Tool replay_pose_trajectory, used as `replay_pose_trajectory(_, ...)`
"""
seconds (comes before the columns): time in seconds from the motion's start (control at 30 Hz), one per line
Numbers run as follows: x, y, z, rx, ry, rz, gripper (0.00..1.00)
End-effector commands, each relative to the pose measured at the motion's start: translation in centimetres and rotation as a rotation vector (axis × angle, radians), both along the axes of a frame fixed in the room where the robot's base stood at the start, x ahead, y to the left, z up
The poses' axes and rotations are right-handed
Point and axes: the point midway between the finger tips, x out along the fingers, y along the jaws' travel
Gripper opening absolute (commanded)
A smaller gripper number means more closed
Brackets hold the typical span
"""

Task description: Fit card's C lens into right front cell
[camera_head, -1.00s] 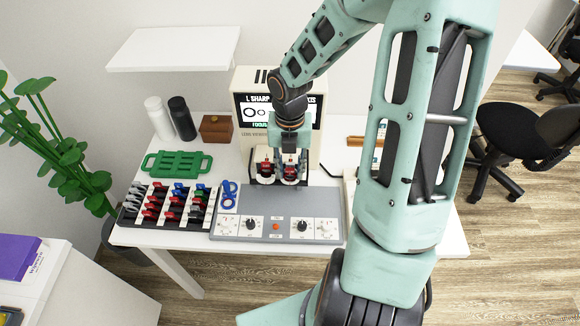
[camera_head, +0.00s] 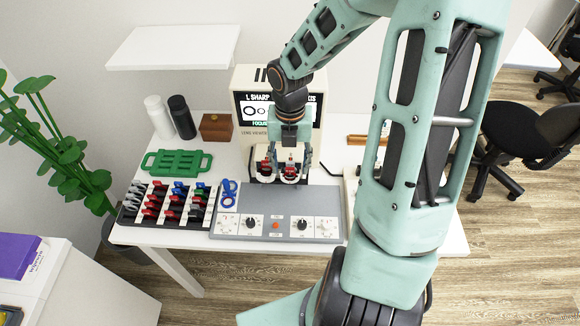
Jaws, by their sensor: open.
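My gripper (camera_head: 291,163) is open over the right side of the lens holder (camera_head: 268,180) in front of the screen device. Its fingers are spread on either side of a red-rimmed lens (camera_head: 290,168), which stands upright in the right part of the holder. Another red lens (camera_head: 264,166) stands in the left part. Which cell is front or back is too small to tell. The lens rack (camera_head: 132,214) at the left holds rows of red, blue, green and grey-white lenses. Their letters are unreadable. I cannot make out the card; my arm hides part of the table's right side.
A grey panel (camera_head: 275,200) with dials lies in front of the holder. The screen device (camera_head: 246,82) stands behind. Blue trial frames (camera_head: 229,190), a green tray (camera_head: 178,162), two bottles (camera_head: 181,118) and a brown box (camera_head: 216,127) are to the left.

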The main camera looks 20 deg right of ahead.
Motion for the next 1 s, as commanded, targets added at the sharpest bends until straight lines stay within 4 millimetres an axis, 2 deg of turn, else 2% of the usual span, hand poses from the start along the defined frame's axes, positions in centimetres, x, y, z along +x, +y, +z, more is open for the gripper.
replay_pose_trajectory(0.3, 0.1, -0.2, 6.6, -0.003, -0.004, -0.004, 0.47)
replay_pose_trajectory(0.5, 0.0, -0.1, 9.4, -0.002, -0.002, -0.002, 0.47)
replay_pose_trajectory(0.7, 0.0, 0.0, 10.3, 0.0, 0.0, 0.001, 0.47)
replay_pose_trajectory(1.0, 0.0, 0.0, 10.3, 0.0, 0.0, 0.001, 0.47)
